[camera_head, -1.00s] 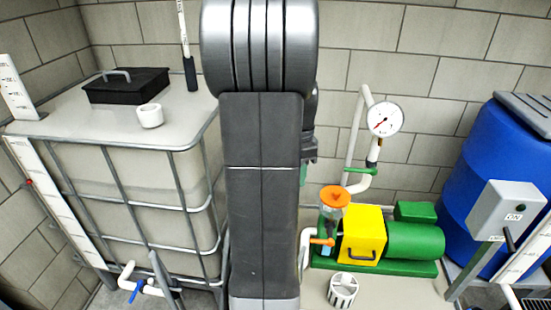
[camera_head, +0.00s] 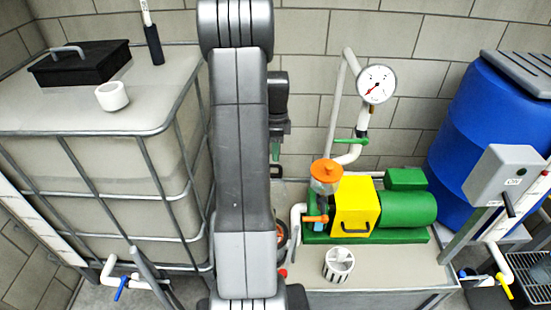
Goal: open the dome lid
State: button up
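An orange lid (camera_head: 326,169) sits on a clear bowl (camera_head: 324,187) at the left end of the green and yellow pump (camera_head: 358,205); I take it for the dome lid, and it looks seated. My arm stands upright across the picture, left of the bowl. Dark and greenish parts at my arm's wrist end show beside it, above and left of the lid and apart from it. My gripper's fingers are mostly hidden behind my arm, so I cannot tell their opening.
A caged white tank (camera_head: 90,175) with a black handled lid (camera_head: 80,63) and a white cup (camera_head: 112,96) stands left. A pressure gauge (camera_head: 376,84) rises behind the pump. A white slotted basket (camera_head: 338,264) stands in front. A blue barrel (camera_head: 490,125) and grey switch box (camera_head: 505,187) are right.

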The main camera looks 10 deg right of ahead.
jog(key=shift+s+f, duration=0.15)
jog(key=shift+f, duration=0.8)
jog(key=shift+s+f, duration=0.1)
jog(key=shift+f, duration=0.85)
grip_shut()
